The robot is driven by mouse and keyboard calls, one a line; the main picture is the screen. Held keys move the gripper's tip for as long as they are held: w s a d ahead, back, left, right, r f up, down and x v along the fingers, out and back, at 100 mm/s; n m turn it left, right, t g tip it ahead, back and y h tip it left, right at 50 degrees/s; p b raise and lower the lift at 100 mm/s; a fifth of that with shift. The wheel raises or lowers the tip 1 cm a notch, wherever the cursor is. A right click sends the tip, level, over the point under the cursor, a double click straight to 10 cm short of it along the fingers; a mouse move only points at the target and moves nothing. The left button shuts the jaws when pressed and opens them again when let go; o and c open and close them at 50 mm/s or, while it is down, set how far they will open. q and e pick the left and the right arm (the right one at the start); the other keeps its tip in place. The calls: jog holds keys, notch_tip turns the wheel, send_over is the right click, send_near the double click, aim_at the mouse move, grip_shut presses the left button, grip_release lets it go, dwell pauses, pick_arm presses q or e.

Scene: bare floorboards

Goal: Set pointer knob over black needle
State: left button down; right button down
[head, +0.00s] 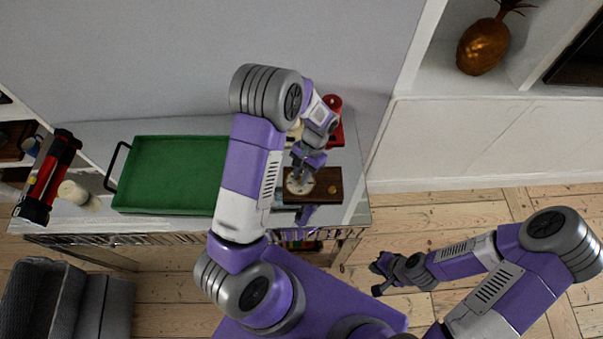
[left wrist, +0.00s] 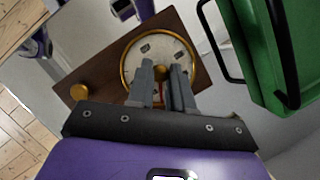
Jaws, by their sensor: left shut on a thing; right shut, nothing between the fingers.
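A dark wooden board (head: 322,199) lies on the cabinet top; it also shows in the left wrist view (left wrist: 104,77). It carries a round pale dial with a brass rim (left wrist: 190,52) and a small brass knob (left wrist: 79,91) to one side. My left gripper (left wrist: 164,70) is over the dial's middle, shut on the pointer knob (left wrist: 163,74), which is mostly hidden between the fingers. A red mark or hand (left wrist: 162,92) shows between the fingers. I cannot make out the black needle. My right gripper (head: 379,278) is shut and empty, away from the cabinet above the floor.
A green tray (head: 170,206) with a black handle stands left of the board. Beyond the board is a red object (head: 335,120). A cream candle-like cylinder (head: 73,193) and a red-and-black object (head: 48,178) are at far left. Floor at right is clear.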

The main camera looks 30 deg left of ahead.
pick_arm(q)
jog(key=c, duration=1)
grip_release()
jog(key=shift+p+v, duration=0.5)
jog(key=shift+v, duration=3.35)
